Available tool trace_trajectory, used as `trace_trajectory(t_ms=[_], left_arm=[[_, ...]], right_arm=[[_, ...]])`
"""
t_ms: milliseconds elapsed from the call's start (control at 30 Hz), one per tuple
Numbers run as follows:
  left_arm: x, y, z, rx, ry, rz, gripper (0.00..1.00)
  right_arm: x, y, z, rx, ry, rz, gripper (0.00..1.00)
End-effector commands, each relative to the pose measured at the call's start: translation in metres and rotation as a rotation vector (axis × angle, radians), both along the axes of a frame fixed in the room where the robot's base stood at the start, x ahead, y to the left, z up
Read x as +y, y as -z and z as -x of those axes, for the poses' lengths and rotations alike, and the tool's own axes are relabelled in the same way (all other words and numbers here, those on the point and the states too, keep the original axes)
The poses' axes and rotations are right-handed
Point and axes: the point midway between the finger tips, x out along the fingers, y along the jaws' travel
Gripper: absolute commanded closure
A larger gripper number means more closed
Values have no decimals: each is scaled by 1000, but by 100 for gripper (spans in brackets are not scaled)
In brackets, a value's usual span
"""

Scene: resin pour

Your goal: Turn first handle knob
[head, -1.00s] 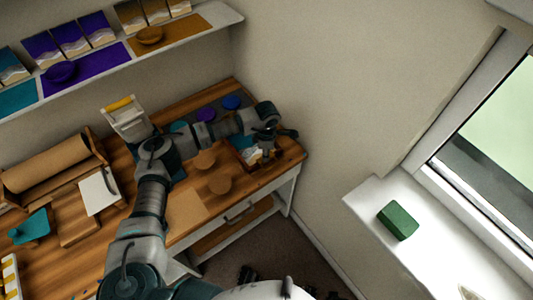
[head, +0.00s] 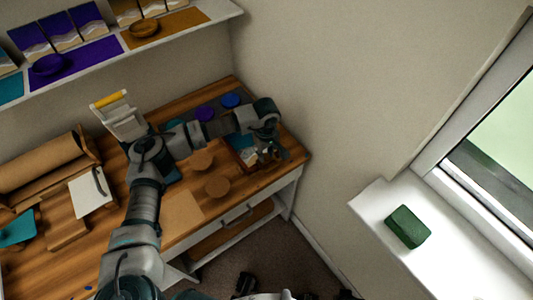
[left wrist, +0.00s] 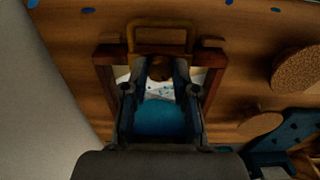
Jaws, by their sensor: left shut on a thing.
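A wooden tray (head: 238,163) with teal and white in it lies at the right end of the workbench. In the left wrist view, its reddish-brown frame (left wrist: 105,80) surrounds teal and white wave-like contents (left wrist: 165,118), and a lighter wooden loop handle (left wrist: 160,24) shows at its far side. A small round brown knob (left wrist: 160,68) sits between my fingertips. My left gripper (head: 270,150) is over the tray, and in the left wrist view (left wrist: 160,75) its two fingers are closed on the knob. My right gripper is not in view.
A green block (head: 408,227) rests on the windowsill.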

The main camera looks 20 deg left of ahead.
Motion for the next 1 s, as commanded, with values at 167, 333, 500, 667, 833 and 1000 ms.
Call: trace_trajectory(t_ms=[167, 333, 500, 667, 833, 1000], left_arm=[[1, 2, -1, -1, 162, -3, 100], [1, 1, -1, -1, 302, -4, 100], [1, 1, -1, -1, 413, -5, 100], [1, 0, -1, -1, 487, -6, 100], [1, -1, -1, -1, 530, -8, 100], [1, -1, -1, -1, 548, -9, 100]], right_arm=[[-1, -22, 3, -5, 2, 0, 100], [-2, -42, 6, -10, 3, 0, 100], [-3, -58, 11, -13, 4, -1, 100], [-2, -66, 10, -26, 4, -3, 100], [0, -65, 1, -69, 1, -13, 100], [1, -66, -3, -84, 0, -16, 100]])
